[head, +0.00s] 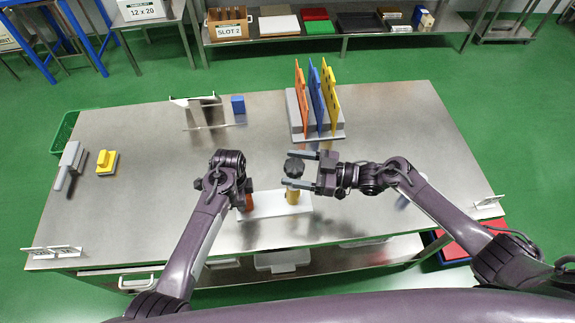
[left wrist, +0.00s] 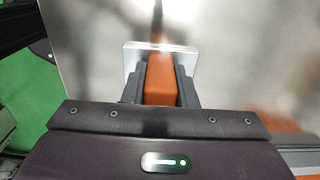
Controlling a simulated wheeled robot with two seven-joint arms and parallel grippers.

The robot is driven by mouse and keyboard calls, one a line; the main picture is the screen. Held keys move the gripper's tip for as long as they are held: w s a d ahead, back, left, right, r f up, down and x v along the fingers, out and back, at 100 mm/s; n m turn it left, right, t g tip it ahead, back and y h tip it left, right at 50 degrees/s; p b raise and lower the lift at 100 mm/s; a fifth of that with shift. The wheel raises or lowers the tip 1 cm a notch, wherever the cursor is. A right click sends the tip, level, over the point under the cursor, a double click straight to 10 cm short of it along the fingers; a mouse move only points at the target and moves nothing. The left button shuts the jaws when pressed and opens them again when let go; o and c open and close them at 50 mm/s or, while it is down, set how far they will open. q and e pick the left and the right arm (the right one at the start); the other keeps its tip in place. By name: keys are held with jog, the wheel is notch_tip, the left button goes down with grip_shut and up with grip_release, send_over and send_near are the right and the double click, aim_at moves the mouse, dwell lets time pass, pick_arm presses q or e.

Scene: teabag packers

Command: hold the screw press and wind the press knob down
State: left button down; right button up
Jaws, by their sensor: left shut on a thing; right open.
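The screw press has a white base (head: 268,206), an upright brass-coloured post (head: 292,197) and a dark press knob (head: 294,167) on top. My left gripper (head: 249,197) is shut on the orange grip of the press, at the base's left end. In the left wrist view the orange grip (left wrist: 160,80) sits between both fingers, over a pale plate. My right gripper (head: 296,169) comes in from the right, open, with one finger on the far side and one on the near side of the knob. Whether the fingers touch the knob cannot be told.
A grey rack (head: 318,128) with orange, blue and yellow boards stands behind the press. A blue block (head: 238,104) lies near a metal stand at the back. A yellow block (head: 106,162) and a grey-handled tool (head: 70,162) lie at left. The table between is clear.

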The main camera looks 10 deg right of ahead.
jog(key=shift+x, duration=1.1)
jog(key=c, duration=1)
jog(key=shift+f+t, duration=0.1)
jog(key=shift+t, duration=0.2)
